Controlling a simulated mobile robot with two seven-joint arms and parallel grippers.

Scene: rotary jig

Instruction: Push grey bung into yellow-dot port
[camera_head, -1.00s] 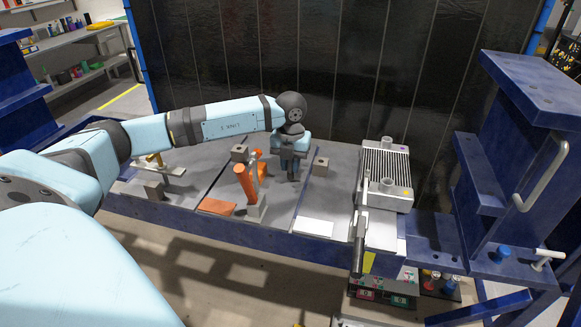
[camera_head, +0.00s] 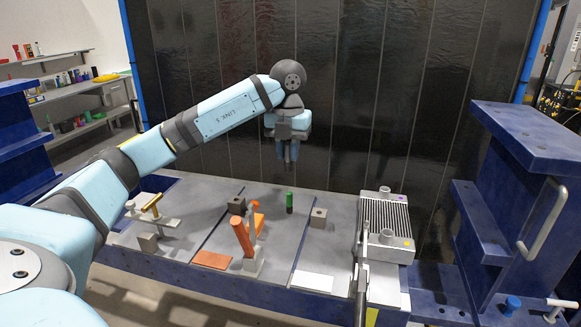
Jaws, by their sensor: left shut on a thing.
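My left gripper (camera_head: 287,158) is raised above the middle of the bench, in front of the dark curtain. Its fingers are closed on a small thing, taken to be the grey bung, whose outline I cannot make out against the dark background. The grey finned block (camera_head: 385,214) lies to the right with a port at each end. The front port (camera_head: 387,236) has a yellow dot (camera_head: 407,243) beside it; the back port (camera_head: 384,191) is at the far end. The gripper is left of the block and higher, touching neither port. My right gripper is not in view.
A green cylinder (camera_head: 289,202) stands on the bench below the gripper, beside a grey block (camera_head: 318,218). An orange-handled clamp (camera_head: 243,237) stands left of it. A metal bar (camera_head: 361,278) runs along the block's left side. A blue frame (camera_head: 530,190) rises at the right.

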